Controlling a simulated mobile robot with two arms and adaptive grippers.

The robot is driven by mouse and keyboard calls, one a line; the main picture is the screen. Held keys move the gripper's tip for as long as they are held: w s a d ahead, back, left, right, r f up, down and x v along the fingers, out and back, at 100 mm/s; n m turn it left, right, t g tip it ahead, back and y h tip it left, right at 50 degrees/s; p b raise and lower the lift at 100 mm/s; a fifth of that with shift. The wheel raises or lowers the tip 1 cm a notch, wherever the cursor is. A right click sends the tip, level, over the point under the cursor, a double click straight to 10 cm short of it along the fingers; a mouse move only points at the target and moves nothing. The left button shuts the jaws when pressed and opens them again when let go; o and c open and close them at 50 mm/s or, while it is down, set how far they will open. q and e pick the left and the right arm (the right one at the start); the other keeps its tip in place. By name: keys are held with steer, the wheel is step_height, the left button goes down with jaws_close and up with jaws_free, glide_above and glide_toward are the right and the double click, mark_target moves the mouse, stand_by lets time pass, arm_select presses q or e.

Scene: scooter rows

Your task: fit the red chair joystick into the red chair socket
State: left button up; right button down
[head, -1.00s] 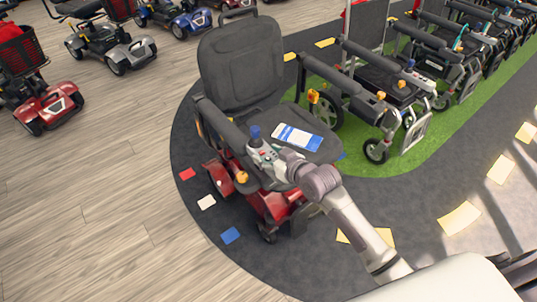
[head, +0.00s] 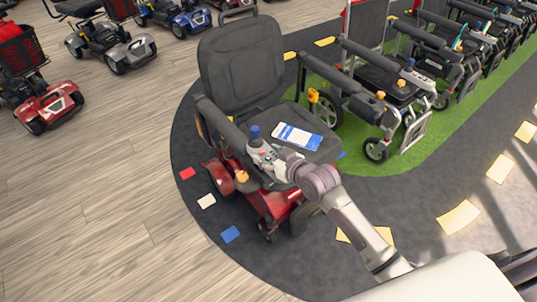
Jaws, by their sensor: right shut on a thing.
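The red chair (head: 243,62) is a power chair with a dark grey seat and red base, standing on the dark mat. My right gripper (head: 257,146) is at the front end of its left-hand armrest (head: 222,122). It is shut on the joystick, whose blue knob (head: 254,132) shows upright above the fingers. The joystick's lower part is hidden by the gripper. The socket cannot be made out, so I cannot tell whether the joystick is in it or above it. My left gripper is not in view.
A blue and white card (head: 297,136) lies on the seat beside my right gripper. Folding chairs (head: 375,85) stand on green carpet at right. Scooters (head: 110,40) stand at upper left.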

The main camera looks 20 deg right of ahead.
steer(key=shift+w+f+b, duration=0.1)
steer(key=shift+f+b, duration=1.35)
steer(key=shift+f, duration=0.85)
steer(key=shift+f, duration=0.2)
steer(key=shift+c, duration=1.2)
jaws_free()
steer(key=shift+f, duration=0.25)
steer(key=shift+s, duration=0.2)
steer(key=v, duration=1.2)
steer(key=shift+w+r, duration=0.1)
